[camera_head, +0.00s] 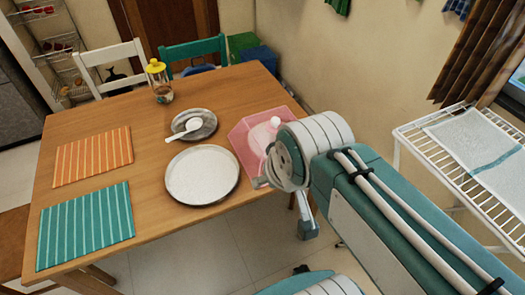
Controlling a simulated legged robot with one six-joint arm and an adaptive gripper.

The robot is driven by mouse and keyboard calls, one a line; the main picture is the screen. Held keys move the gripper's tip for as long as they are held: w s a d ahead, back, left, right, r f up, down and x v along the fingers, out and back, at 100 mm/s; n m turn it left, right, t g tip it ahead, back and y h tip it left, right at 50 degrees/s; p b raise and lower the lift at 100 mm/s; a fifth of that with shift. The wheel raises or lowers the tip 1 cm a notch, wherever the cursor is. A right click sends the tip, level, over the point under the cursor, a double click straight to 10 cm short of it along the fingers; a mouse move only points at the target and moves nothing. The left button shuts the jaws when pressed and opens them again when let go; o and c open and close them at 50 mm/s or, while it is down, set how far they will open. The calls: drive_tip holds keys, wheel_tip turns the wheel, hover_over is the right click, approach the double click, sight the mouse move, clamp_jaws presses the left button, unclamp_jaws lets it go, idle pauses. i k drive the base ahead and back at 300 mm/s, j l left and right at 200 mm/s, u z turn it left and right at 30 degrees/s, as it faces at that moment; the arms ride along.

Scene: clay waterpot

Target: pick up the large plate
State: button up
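The large plate (202,176) is round and speckled white with a thin dark rim. It lies flat on the wooden table near its front edge, and nothing is on it. My arm comes in from the lower right, with its big white joint to the right of the plate. A grey and teal end part, seemingly of my gripper (307,226), hangs below that joint, beyond the table's front right edge and apart from the plate. Most of the gripper is hidden behind my arm, so its opening does not show.
A smaller grey plate (207,118) with a white spoon (188,128) lies just behind. Orange (92,156) and teal (86,222) placemats lie left. A yellow-topped jar (159,82) stands at back.

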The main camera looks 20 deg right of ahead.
sight(202, 176)
drive_tip(key=i+j, duration=0.45)
drive_tip(key=j, duration=0.25)
drive_tip(key=i+j, duration=0.25)
drive_tip(key=j, duration=0.15)
